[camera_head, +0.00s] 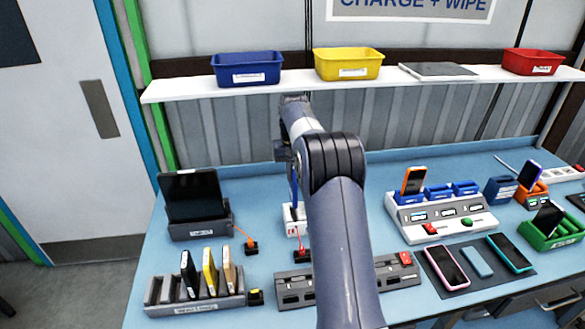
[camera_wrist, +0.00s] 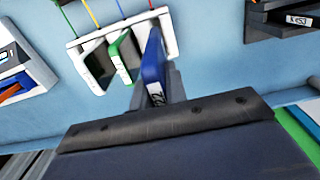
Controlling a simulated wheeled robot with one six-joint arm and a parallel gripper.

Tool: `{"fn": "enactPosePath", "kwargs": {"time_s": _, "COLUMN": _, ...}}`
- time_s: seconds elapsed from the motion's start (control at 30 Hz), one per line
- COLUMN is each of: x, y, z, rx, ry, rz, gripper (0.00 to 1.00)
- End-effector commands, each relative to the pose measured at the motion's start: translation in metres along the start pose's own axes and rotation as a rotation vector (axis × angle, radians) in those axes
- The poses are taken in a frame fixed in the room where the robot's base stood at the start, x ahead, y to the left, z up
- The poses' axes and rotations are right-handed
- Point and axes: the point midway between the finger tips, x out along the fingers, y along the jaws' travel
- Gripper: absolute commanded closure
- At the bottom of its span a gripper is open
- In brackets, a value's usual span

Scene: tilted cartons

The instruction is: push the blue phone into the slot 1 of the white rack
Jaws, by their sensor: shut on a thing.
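The white rack (camera_wrist: 168,38) is in the upper middle of the wrist view, with side-by-side slots and a green piece (camera_wrist: 124,56) in its middle part. It also shows in the head view (camera_head: 290,222), partly behind my arm. The blue phone (camera_wrist: 154,66) stands on edge with a white label near my gripper. Its far end is at the rack's right-hand opening in the wrist view; how deep it sits I cannot tell. My gripper (camera_wrist: 158,96) is shut on the phone's near end. In the head view the phone (camera_head: 295,190) is a thin blue strip beside my arm.
A tablet dock (camera_head: 200,228) stands left of the rack and a white charging station (camera_head: 440,220) to the right. A grey rack of upright items (camera_head: 195,300) and a grey strip (camera_head: 295,291) lie in front. A shelf with bins (camera_head: 247,68) runs behind.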

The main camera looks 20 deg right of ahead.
Motion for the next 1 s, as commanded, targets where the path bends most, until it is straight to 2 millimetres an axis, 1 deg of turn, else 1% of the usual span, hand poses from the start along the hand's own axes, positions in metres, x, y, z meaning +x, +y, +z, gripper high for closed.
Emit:
{"fn": "enactPosePath", "kwargs": {"time_s": 0.6, "x": 0.046, "y": 0.0, "z": 0.0, "rx": 0.0, "ry": 0.0, "rz": 0.0, "gripper": 1.0}}
{"fn": "enactPosePath", "kwargs": {"time_s": 1.0, "x": 0.07, "y": 0.0, "z": 0.0, "rx": 0.0, "ry": 0.0, "rz": 0.0, "gripper": 1.0}}
